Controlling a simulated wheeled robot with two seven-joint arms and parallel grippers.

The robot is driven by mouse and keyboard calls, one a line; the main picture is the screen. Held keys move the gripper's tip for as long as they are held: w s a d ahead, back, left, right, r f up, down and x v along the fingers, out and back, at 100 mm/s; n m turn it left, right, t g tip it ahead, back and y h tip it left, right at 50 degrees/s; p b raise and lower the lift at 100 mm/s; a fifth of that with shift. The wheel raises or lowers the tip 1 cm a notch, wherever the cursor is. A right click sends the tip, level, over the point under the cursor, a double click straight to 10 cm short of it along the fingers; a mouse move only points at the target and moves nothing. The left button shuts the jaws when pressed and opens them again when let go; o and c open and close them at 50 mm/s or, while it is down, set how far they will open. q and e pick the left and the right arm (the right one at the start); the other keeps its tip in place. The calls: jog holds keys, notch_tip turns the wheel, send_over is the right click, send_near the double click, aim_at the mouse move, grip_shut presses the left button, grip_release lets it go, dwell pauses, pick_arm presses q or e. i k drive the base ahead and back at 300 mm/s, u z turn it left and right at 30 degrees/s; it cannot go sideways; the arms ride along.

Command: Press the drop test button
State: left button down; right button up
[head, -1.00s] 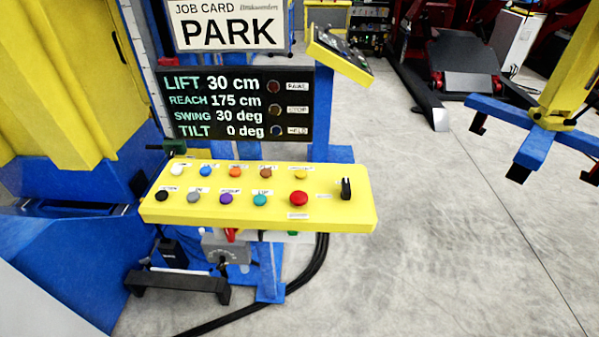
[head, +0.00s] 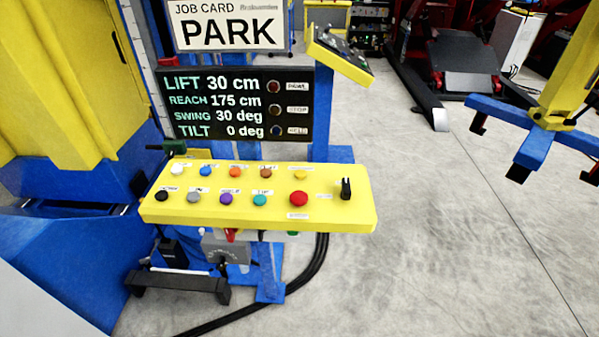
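A yellow control panel (head: 330,180) stands in front of me with two rows of round buttons. The back row has a white (head: 177,170), a blue (head: 205,171), an orange (head: 235,173), a brown (head: 266,173) and a yellow button (head: 300,175). The front row has a black (head: 161,196), a grey (head: 194,197), a purple (head: 226,199), a teal (head: 260,200) and a larger red button (head: 299,199). The small labels are too blurred to read, so I cannot tell which is the drop test button. Neither of my grippers is in view.
A black switch (head: 346,188) stands at the panel's right end. Behind it, a display (head: 238,104) reads lift 30 cm, reach 175 cm, swing 30 deg, tilt 0 deg. A job card (head: 229,27) reads PARK. Yellow and blue machinery (head: 60,90) fills the left.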

aim_at(301, 174)
jog(key=z, duration=1.65)
jog(key=k, duration=0.5)
jog(key=u, duration=0.45)
